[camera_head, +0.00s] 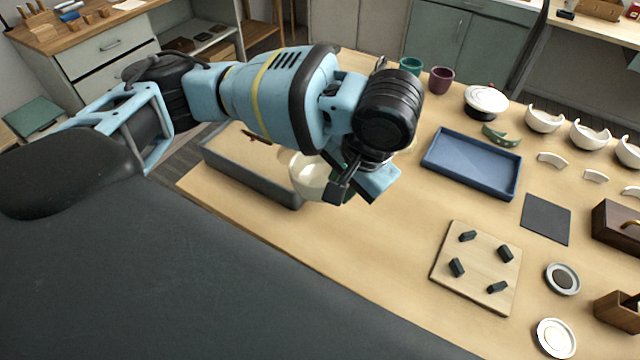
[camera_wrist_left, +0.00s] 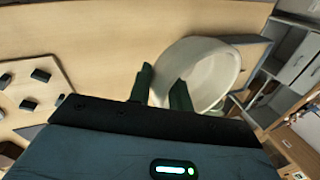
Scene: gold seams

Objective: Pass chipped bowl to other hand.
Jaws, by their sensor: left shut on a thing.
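The chipped bowl, cream-white, shows in the head view (camera_head: 308,178) partly hidden behind my left gripper, and in the left wrist view (camera_wrist_left: 212,72). My left gripper (camera_head: 340,188) is shut on the bowl's wall near the rim. In the left wrist view its fingers (camera_wrist_left: 162,90) stand on either side of that wall. The bowl is tilted and appears raised over the table's near left part, next to the grey tray. I cannot make out a chip on its rim. My right gripper is not in view.
The grey tray (camera_head: 248,184) lies left of the bowl. A blue tray (camera_head: 470,187), a pegged board (camera_head: 451,266) and a dark mat (camera_head: 546,219) lie to the right. Several white bowls (camera_head: 545,121) stand at the far right. The table's near middle is clear.

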